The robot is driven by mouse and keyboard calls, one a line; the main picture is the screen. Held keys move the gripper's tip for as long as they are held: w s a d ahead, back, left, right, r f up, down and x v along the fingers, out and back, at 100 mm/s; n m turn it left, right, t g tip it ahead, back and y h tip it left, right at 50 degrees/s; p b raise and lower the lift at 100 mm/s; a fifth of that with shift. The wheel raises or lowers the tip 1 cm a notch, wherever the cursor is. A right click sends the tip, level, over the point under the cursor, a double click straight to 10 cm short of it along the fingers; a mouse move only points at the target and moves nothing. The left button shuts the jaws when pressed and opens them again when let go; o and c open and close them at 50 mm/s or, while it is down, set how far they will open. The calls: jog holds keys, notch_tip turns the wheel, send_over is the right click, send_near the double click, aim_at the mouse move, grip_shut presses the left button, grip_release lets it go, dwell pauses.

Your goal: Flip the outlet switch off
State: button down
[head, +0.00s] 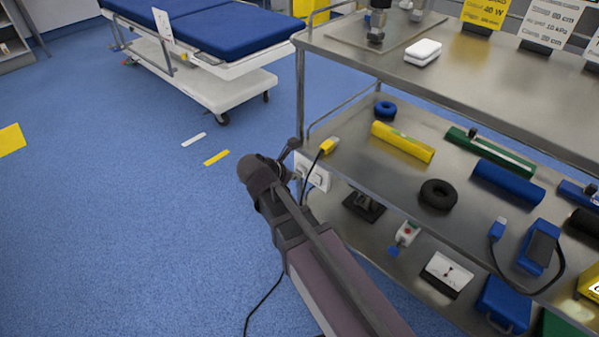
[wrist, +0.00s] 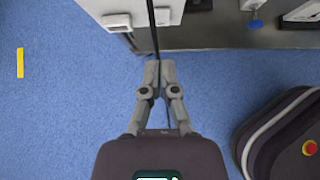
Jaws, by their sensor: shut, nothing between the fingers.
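The white outlet (head: 318,178) is fixed to the near left end of the metal cart, at about lower-shelf height. A yellow plug (head: 328,146) with a black cord is at its top. In the wrist view the outlet (wrist: 128,7) is at the top edge, with two raised white parts; a black cord runs down between them. I cannot tell which part is the switch or its position. My gripper (wrist: 160,66) is shut and empty, its fingertips below the outlet in the wrist view. In the head view my gripper (head: 288,150) is just left of the outlet, partly covering it; contact is unclear.
The cart's lower shelf (head: 385,180) holds several rolls, rings and devices; its metal edge is close to my gripper. A black cord (head: 262,305) trails on the blue floor. A bed (head: 235,40) stands behind.

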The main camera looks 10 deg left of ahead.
jog(key=shift+p+v, duration=0.8)
jog(key=shift+v, duration=0.6)
jog(key=shift+w+d+r, duration=0.1)
jog(key=shift+r, duration=0.05)
